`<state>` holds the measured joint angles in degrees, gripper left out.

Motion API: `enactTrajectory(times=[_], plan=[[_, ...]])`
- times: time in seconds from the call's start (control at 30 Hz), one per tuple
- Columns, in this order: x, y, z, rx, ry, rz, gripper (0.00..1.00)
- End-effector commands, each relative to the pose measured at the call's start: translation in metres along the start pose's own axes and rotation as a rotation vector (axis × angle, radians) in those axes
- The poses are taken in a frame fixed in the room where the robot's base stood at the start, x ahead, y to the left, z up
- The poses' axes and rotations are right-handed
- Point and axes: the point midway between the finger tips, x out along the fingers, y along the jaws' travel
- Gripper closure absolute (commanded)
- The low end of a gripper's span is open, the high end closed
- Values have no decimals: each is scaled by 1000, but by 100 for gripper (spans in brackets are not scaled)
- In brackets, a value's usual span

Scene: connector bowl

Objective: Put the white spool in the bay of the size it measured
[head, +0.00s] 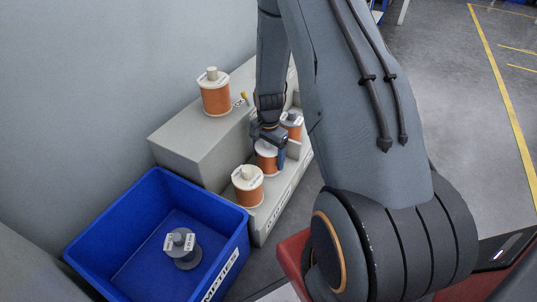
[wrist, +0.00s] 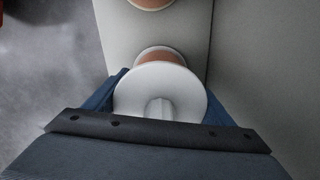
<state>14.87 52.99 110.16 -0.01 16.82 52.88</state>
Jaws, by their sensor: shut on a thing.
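My gripper (head: 269,148) is shut on a white spool (head: 266,160) with orange winding, at the lower step of a grey stand. In the wrist view, the spool's round white flange (wrist: 145,92) lies between the blue fingers, with a little orange winding showing beyond it. I cannot tell if the spool touches the step. Another white-flanged orange spool (head: 248,188) stands on the lower step, nearer the front end. A grey-flanged orange spool (head: 292,128) stands behind my gripper. The bays' size marks are not readable.
The grey stand's upper step (head: 188,138) holds another white-flanged orange spool (head: 215,96) and a small yellow item (head: 244,97). A blue bin (head: 108,235) with a grey bare spool (head: 183,250) inside stands at the front left. A wall rises behind the stand.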

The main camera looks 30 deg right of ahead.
Motion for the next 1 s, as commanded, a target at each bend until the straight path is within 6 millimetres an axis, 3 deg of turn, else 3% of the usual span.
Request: enactTrajectory(times=[0.27, 0.3, 0.37, 0.77, 1.0], plan=[[2, 0, -1, 0, 1, -1, 84], [2, 0, 0, 0, 0, 0, 17], [2, 0, 0, 0, 0, 0, 7], [-4, 0, 0, 0, 0, 0, 5], [-46, 0, 0, 0, 1, -2, 5]])
